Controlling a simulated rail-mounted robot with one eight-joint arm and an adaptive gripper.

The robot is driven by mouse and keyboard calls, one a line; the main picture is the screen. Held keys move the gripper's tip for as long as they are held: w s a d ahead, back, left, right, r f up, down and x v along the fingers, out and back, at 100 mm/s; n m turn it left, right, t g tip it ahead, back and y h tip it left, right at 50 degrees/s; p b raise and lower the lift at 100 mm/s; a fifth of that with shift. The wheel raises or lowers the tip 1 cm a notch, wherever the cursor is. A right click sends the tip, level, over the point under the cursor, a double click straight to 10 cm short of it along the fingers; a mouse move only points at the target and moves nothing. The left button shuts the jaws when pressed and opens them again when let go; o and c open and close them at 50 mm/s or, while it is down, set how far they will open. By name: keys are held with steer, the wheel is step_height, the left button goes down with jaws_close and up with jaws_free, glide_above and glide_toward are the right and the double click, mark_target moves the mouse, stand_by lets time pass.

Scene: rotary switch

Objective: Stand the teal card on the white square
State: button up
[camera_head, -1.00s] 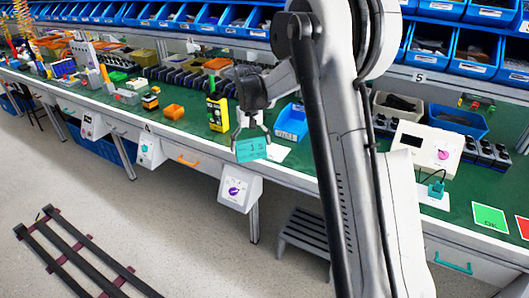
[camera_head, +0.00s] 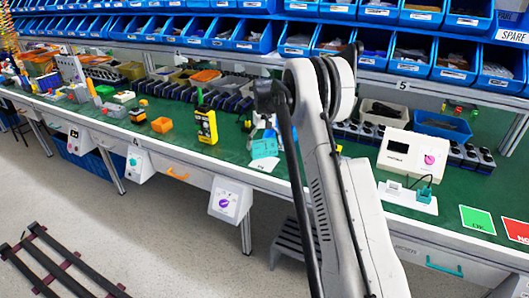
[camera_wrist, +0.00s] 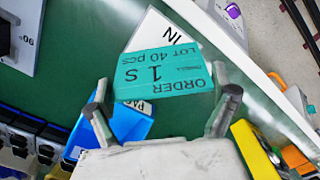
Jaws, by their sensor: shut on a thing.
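The teal card (camera_head: 264,148), marked "ORDER 1 S", is upright between the fingers of my gripper (camera_head: 263,136) in the head view. The white square (camera_head: 257,166) lies on the green bench top near the front edge, just below the card. The wrist view shows my gripper (camera_wrist: 163,92) shut on the teal card (camera_wrist: 162,78), with a finger at each side edge. There the white square (camera_wrist: 163,30) with the letters "IN" lies beyond the card, partly hidden by it. I cannot tell whether the card's lower edge touches the square.
A yellow device (camera_head: 206,125) stands left of the card. A blue bin (camera_wrist: 122,124) is close by in the wrist view. A white box with a pink knob (camera_head: 407,153) stands to the right. Green bench top (camera_head: 175,142) is free left of the yellow device.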

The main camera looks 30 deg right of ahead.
mark_target(264, 151)
steer(key=shift+w+d+f, duration=0.1)
steer(key=shift+f, duration=2)
steer(key=shift+f, duration=0.1)
steer(key=o, duration=0.6)
